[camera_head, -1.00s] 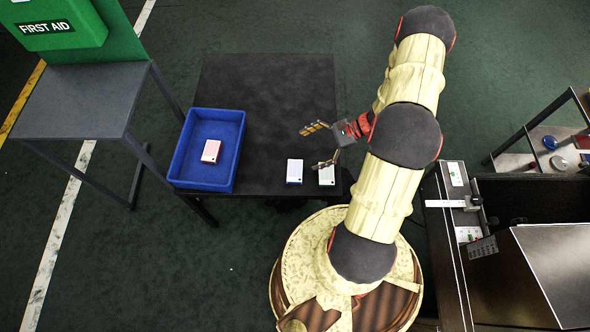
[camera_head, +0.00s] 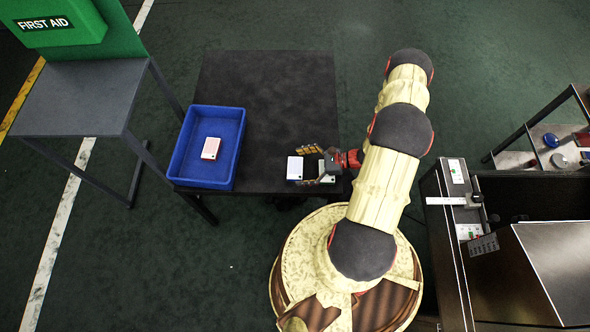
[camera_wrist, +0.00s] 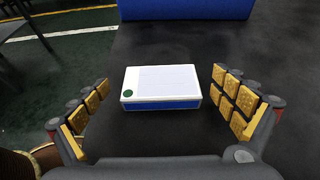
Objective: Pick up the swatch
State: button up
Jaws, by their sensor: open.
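A small white-topped swatch with blue sides (camera_head: 295,168) lies flat on the dark table, right of the blue bin. In the wrist view the swatch (camera_wrist: 162,85) shows a green dot at its near left corner. My gripper (camera_head: 308,166) is low over the table, pointing left toward it. Its yellow-padded fingers are spread, one on each side of the swatch's line, with gaps to both. A pinkish-sided swatch (camera_head: 211,148) lies in the bin.
The blue bin (camera_head: 237,128) stands on the table's left side; its wall shows beyond the swatch in the wrist view. The table's back part (camera_head: 275,85) is clear. A grey stand with a green first aid box (camera_head: 65,25) is at left, machinery at right.

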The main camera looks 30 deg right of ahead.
jog(key=shift+w+a+f, duration=0.2)
jog(key=shift+w+a, duration=0.2)
jog(key=shift+a, duration=0.05)
jog(key=shift+c, duration=0.3)
jog(key=c, duration=1.1)
jog(key=shift+c, duration=0.4)
jog(key=shift+r, duration=0.15)
